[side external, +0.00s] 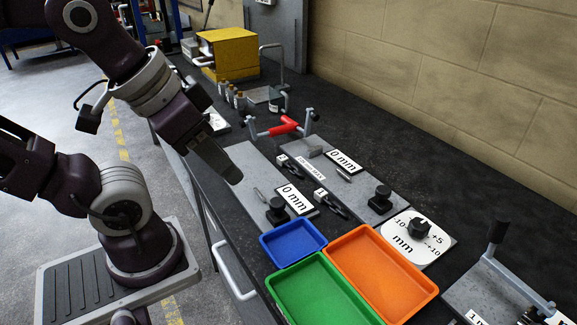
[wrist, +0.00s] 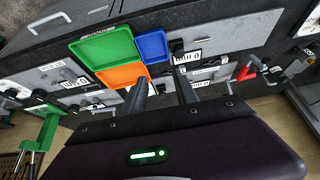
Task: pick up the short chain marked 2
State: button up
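Two short dark chains lie on the dark bench between two grey plates in the side external view. One chain (side external: 337,208) is nearer the trays and has a small white tag (side external: 320,195). The other chain (side external: 301,168) lies farther back with its own tag (side external: 282,160). The tag numbers are too small to read surely, so I cannot tell which is marked 2. My gripper (side external: 234,177) is above the left grey plate, left of both chains. In the wrist view my gripper (wrist: 163,92) has its two dark fingers apart with nothing between them.
Blue (side external: 293,242), green (side external: 322,292) and orange (side external: 382,272) trays stand at the front. Black knobs (side external: 277,210) and (side external: 381,200) rise from the plates. A red-handled bar (side external: 284,126) and yellow box (side external: 229,53) are behind. A dial plate (side external: 409,238) is at right.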

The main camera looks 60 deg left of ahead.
aim_at(285, 159)
jog(key=w+a+f+m+g+y, duration=0.3)
jog(key=w+a+m, duration=0.15)
jog(key=w, duration=0.35)
jog(key=w+a+f+m+g+y, duration=0.3)
jog(key=w+a+f+m, duration=0.15)
jog(key=w, duration=0.25)
jog(key=w+a+f+m+y, duration=0.2)
jog(key=w+f, duration=0.1)
jog(key=f, duration=0.1)
jog(key=w+a+f+m+y, duration=0.2)
jog(key=w+f+m, duration=0.1)
jog(key=w+f, duration=0.1)
jog(key=w+a+f+m+y, duration=0.2)
jog(key=w+a+f+y, duration=0.1)
jog(key=f, duration=0.1)
jog(key=shift+w+f+m+g, duration=0.15)
jog(key=shift+w+m+g, duration=0.15)
jog(key=shift+w+g, duration=0.1)
jog(key=shift+y, duration=0.3)
jog(key=x, duration=0.6)
jog(key=shift+a+f, duration=0.1)
jog(key=shift+f, duration=0.45)
jog(key=shift+a+f, duration=0.15)
jog(key=shift+a, duration=0.2)
grip_shut()
